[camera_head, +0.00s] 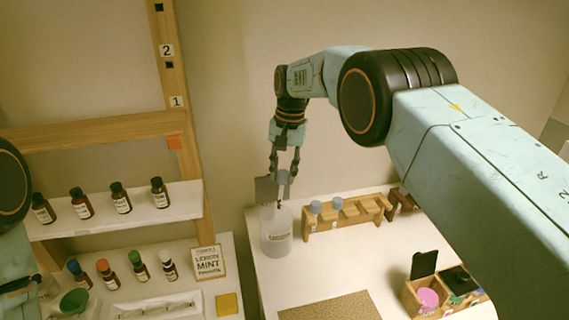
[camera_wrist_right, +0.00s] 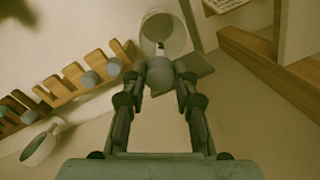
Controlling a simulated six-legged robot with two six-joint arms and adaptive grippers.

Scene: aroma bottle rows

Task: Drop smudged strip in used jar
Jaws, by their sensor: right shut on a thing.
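My right gripper (camera_head: 283,178) is shut on the smudged strip, gripping its round grey knob (camera_wrist_right: 160,72). The strip's dark tip (camera_wrist_right: 160,47) points toward the mouth of the used jar (camera_wrist_right: 184,38). In the head view the clear, pale jar (camera_head: 277,240) stands upright on the white table, with a label on its front. The gripper is just above the jar's rim, and the dark tip appears at or within the opening. A flat grey plate (camera_head: 264,190) shows beside the fingers; I cannot tell what it belongs to. My left gripper is not in view.
A wooden rack (camera_head: 347,216) with grey-blue knobs stands close right of the jar. A wooden box (camera_head: 409,297) with a pink item is at the lower right. Bottles line the shelf (camera_head: 118,222) at left, near a lemon mint card (camera_head: 208,263). A brown mat (camera_head: 333,308) lies in front.

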